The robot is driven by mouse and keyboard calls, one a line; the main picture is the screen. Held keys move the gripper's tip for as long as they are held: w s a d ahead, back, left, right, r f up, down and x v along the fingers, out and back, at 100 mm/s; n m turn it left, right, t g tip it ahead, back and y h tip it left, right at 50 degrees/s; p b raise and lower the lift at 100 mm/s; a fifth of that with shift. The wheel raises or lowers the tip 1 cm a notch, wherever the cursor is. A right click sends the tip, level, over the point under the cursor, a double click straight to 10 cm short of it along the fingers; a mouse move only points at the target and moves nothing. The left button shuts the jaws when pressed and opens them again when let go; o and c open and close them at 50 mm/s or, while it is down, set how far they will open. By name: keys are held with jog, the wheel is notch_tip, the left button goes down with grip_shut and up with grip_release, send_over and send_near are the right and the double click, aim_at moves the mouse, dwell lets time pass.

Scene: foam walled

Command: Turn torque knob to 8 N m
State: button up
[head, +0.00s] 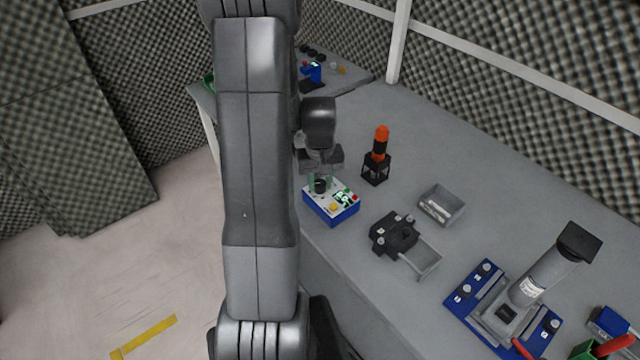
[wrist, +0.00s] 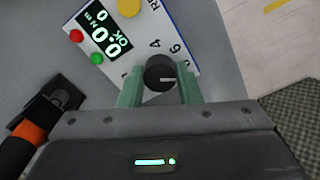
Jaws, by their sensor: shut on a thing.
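The blue control box with a white top (head: 337,206) stands near the table's front edge, beneath my gripper. Its black torque knob (head: 319,186) is between my green fingertips. In the wrist view the knob (wrist: 160,74) sits between the two fingers of my gripper (wrist: 160,88), which are shut on it. Dial numbers such as 4 and 6 show beside the knob, with others partly hidden. The small display (wrist: 105,30) reads about 0.0 N m with OK. A red button (wrist: 76,36), a green button (wrist: 97,58) and a yellow button (wrist: 129,6) are on the panel.
An orange-handled tool (head: 380,143) stands in a black holder right of the box. A black fixture (head: 394,234), a grey tray (head: 442,205) and a blue-based station (head: 500,305) lie further right. Foam walls stand behind the table.

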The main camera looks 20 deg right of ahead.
aim_at(320, 183)
jog(key=shift+n, duration=0.6)
jog(key=o, duration=1)
jog(key=shift+r, duration=0.1)
notch_tip(320, 183, up, 14)
jog(key=shift+f+b, duration=0.15)
jog(key=shift+b, duration=0.4)
